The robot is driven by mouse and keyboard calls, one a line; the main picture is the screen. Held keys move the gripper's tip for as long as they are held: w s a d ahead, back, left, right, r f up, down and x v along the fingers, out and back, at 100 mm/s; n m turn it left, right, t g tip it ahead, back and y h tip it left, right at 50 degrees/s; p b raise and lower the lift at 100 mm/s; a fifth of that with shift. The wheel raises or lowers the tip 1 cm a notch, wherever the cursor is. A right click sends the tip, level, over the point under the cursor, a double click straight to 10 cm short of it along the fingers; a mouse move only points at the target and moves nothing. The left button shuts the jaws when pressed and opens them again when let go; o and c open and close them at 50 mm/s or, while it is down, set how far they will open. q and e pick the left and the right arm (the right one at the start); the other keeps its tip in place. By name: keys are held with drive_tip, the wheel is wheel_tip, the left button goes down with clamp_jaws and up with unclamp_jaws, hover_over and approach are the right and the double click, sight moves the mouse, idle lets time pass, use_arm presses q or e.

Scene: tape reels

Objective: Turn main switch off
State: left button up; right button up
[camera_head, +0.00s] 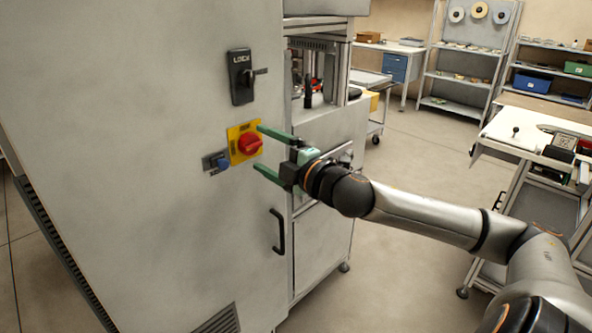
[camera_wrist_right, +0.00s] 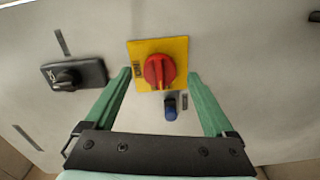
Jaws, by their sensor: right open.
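The main switch is a red rotary knob (camera_head: 249,143) on a yellow plate (camera_head: 234,132), set on the side of a grey cabinet (camera_head: 150,120). In the right wrist view the red knob (camera_wrist_right: 159,71) sits on its yellow plate (camera_wrist_right: 180,46), centred between and beyond the fingertips. My right gripper (camera_head: 257,148) is open, its two green fingers pointing at the switch, one above and one below the knob in the head view. It holds nothing. Whether the fingertips touch the panel cannot be told. My left gripper is not in view.
A black LOCK handle (camera_head: 241,77) is above the switch, and a small blue knob (camera_head: 222,163) sits at its lower left. A black door handle (camera_head: 278,232) is below. Shelves (camera_head: 463,70) and a work table (camera_head: 530,134) stand to the right, with open floor between.

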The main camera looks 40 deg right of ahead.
drive_tip(key=shift+s+d+f, duration=0.1)
drive_tip(key=shift+s+f, duration=0.1)
drive_tip(key=shift+s, duration=0.25)
drive_tip(key=shift+s+b, duration=0.45)
drive_tip(key=shift+s, duration=0.3)
drive_tip(key=shift+s+r, duration=0.1)
drive_tip(key=shift+s, duration=0.15)
drive_tip(key=s+p, duration=0.1)
drive_tip(key=s, duration=0.6)
drive_tip(key=shift+s+d+p, duration=0.15)
drive_tip(key=shift+d+p, duration=0.1)
drive_tip(key=shift+p, duration=0.15)
